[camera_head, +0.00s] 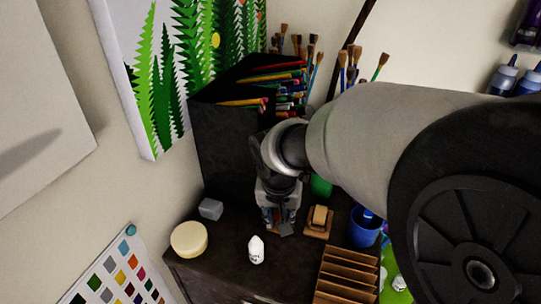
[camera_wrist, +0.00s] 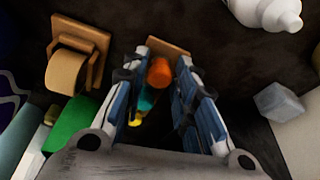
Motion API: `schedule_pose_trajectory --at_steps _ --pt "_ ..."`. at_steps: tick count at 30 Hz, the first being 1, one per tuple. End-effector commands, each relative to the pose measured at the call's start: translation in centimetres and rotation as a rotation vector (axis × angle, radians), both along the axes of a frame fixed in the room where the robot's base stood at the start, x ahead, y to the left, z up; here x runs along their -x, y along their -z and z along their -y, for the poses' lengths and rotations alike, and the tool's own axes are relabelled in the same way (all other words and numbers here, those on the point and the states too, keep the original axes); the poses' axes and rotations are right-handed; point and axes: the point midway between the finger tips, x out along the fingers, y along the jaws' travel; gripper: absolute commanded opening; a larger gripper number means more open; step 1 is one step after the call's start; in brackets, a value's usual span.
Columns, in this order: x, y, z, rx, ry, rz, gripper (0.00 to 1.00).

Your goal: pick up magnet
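My gripper (camera_head: 279,222) points down over the dark cabinet top, below the black pencil holder. In the wrist view its two blue-padded fingers (camera_wrist: 165,95) are apart, so it is open. Between them show a small brown wooden piece (camera_wrist: 167,47), an orange round-ended piece (camera_wrist: 159,72) and teal and yellow bits (camera_wrist: 143,105). I cannot tell whether the fingers touch them. No thing is clearly recognisable as the magnet. A small grey block (camera_head: 210,209) lies left of my gripper; it also shows in the wrist view (camera_wrist: 279,103).
A white bottle (camera_head: 256,250) and a cream round tub (camera_head: 189,239) stand in front. A tape dispenser (camera_head: 319,221), a blue cup (camera_head: 364,229) and a slotted wooden rack (camera_head: 345,277) are at right. The black holder (camera_head: 225,150) with pencils stands behind my gripper.

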Motion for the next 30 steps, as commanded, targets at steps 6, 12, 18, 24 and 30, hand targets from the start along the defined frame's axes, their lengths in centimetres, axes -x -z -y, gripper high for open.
schedule_pose_trajectory --at_steps 6,12,18,24,30 --pt "0.0 0.0 0.0 0.0 0.0 0.0 0.09" --pt "0.0 0.0 0.0 0.0 0.0 0.0 0.07" --pt "0.0 -0.4 0.0 -0.001 0.0 0.001 0.07" --pt "-0.1 -2.5 0.0 -0.002 0.0 0.006 0.07" --pt "-0.1 -6.9 0.0 -0.002 0.0 0.006 0.07"
